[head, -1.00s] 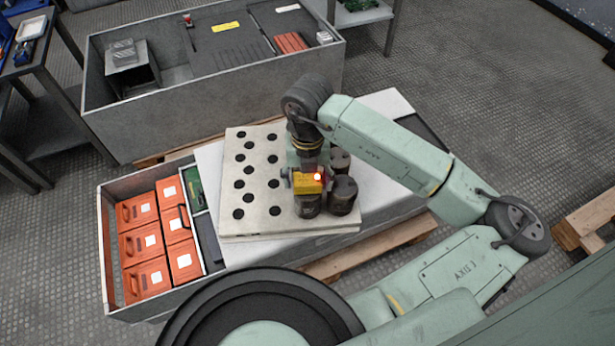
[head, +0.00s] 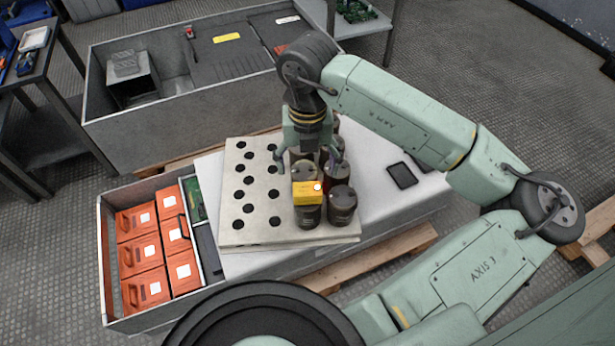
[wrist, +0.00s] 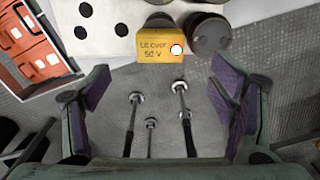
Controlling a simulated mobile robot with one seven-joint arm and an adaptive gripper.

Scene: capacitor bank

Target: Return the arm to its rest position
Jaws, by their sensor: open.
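My gripper (head: 308,160) is open above the dark capacitors (head: 342,203), its fingers pointing down. In the wrist view its two purple-padded fingers (wrist: 163,98) stand wide apart with nothing gripped between them. A yellow box (head: 307,192) with a bright round light shows at the front capacitors, below my gripper. In the wrist view the yellow box (wrist: 162,48) carries a label that seems to read "Ut over 50 V". My arm (head: 400,115) reaches in from the right, bent at the elbow.
The perforated plate (head: 250,230) lies on a pale surface (head: 385,205). Orange boxes (head: 140,255) fill a tray at left. A large grey crate (head: 190,125) stands behind. A dark flat item (head: 402,175) lies to the right. Thin metal-tipped rods (wrist: 182,100) show between my fingers.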

